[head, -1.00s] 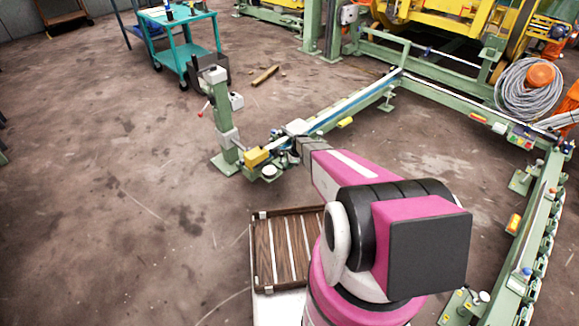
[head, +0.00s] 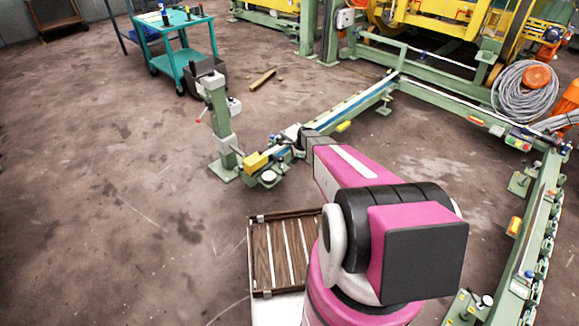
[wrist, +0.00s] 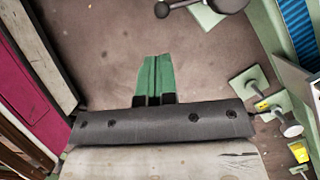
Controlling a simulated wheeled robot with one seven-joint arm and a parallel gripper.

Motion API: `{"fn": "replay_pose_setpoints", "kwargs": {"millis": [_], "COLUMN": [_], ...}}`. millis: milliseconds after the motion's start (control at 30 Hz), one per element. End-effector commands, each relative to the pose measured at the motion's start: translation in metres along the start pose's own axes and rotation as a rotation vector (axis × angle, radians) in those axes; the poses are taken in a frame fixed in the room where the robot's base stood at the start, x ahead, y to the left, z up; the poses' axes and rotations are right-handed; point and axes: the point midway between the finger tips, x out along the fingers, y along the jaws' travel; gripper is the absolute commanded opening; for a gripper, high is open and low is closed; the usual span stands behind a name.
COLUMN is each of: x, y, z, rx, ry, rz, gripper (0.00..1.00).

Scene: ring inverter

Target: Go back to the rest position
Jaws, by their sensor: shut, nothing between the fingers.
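My magenta and black arm reaches forward over the floor in the head view. The dark end of the arm lies close to the front end of the green rail (head: 350,108), and its fingers cannot be made out there. In the wrist view my gripper (wrist: 158,58) shows two green fingers side by side, pressed together with nothing between them. They point out over bare brown floor. A grey bar crosses the view behind them.
A green post (head: 222,130) and a yellow block (head: 256,162) stand near the arm's end. A slatted wooden tray (head: 262,255) lies left of my arm's base. A teal cart (head: 183,45) stands farther back. Open floor lies to the left; a green frame (head: 535,230) runs along the right.

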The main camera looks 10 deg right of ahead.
Motion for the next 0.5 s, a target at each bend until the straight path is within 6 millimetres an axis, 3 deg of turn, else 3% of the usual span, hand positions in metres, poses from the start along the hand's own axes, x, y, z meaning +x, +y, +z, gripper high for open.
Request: {"fn": "replay_pose_setpoints", "kwargs": {"millis": [133, 500], "x": [-0.0166, -0.0177], "y": [0.004, 0.0036], "z": [-0.0006, -0.0008], "rx": [-0.001, -0.002], "ry": [0.0, -0.001], "rz": [0.0, 0.0], "gripper": [0.0, 0.0]}}
